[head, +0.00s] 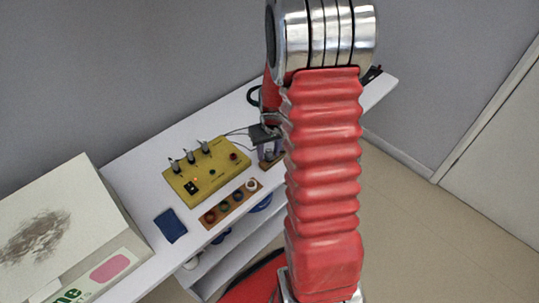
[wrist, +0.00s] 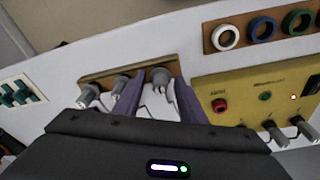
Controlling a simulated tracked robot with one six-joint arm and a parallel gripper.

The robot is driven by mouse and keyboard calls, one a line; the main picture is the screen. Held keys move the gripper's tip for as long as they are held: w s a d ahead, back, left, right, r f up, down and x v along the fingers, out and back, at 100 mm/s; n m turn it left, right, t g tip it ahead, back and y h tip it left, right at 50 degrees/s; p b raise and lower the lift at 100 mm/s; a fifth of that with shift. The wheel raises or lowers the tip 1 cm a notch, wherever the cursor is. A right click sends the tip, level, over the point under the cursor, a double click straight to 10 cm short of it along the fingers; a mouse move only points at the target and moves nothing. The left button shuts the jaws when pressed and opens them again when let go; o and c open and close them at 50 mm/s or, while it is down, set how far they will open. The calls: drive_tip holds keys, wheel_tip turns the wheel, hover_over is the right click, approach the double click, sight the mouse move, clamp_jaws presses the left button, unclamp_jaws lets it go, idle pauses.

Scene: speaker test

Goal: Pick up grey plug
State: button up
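In the wrist view several grey plugs stand in a brown wooden strip (wrist: 105,76): one at the left (wrist: 88,96), one in the middle (wrist: 119,86) and one at the right (wrist: 161,78). My gripper (wrist: 157,78) has its two purple fingers apart. The right grey plug shows between the fingertips, closer to the right finger. I cannot tell whether a finger touches it. In the head view my gripper (head: 269,150) points down over the bench beside the yellow box, partly hidden by my red-sleeved arm, and the strip is mostly hidden.
A yellow box (head: 222,179) with grey plugs, switch and lights stands on the white bench, also in the wrist view (wrist: 240,90). Before it lies a ring board (head: 220,213). A blue cloth (head: 170,226) and a large carton (head: 65,205) are at left.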

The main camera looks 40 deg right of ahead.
sight(269, 150)
drive_tip(key=shift+c, duration=0.3)
drive_tip(key=c, duration=0.9)
drive_tip(key=shift+o, duration=0.2)
drive_tip(key=shift+r, duration=0.1)
wheel_tip(269, 150, up, 10)
drive_tip(key=shift+f, duration=0.1)
idle(0.5)
drive_tip(key=shift+r, duration=1.95)
drive_tip(key=shift+w+a, duration=0.1)
